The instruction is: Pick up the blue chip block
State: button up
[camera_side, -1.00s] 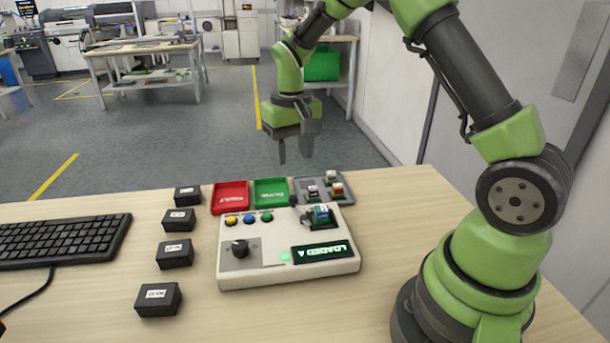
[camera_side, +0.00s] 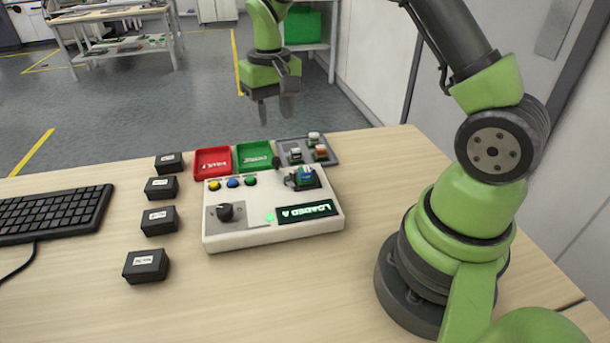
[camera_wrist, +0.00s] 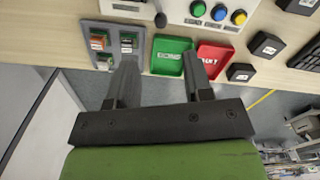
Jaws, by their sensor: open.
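The blue chip block (camera_side: 306,174) sits in the dark socket at the back right of the white tester box (camera_side: 262,236). I cannot make it out in the wrist view, where only an edge of the box (camera_wrist: 172,10) shows at the top. My gripper (camera_side: 275,118) is open and empty, fingers pointing down, in the air beyond the back edge of the table and apart from the block. In the wrist view its two fingers (camera_wrist: 160,65) are spread, with the green tray between and beyond their tips.
A red tray (camera_side: 213,175), a green tray (camera_side: 253,168) and a grey tray (camera_side: 329,146) with several small blocks stand behind the tester. Dark labelled boxes (camera_side: 159,222) and a keyboard (camera_side: 55,214) lie to the left.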

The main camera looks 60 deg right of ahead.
jog(key=shift+o, duration=0.9)
jog(key=m, duration=2.2)
send_over(305, 175)
jog(key=d, duration=0.2)
jog(key=f, duration=0.2)
notch_tip(305, 175, down, 9)
jog(key=shift+s+a+f, duration=0.1)
grip_shut()
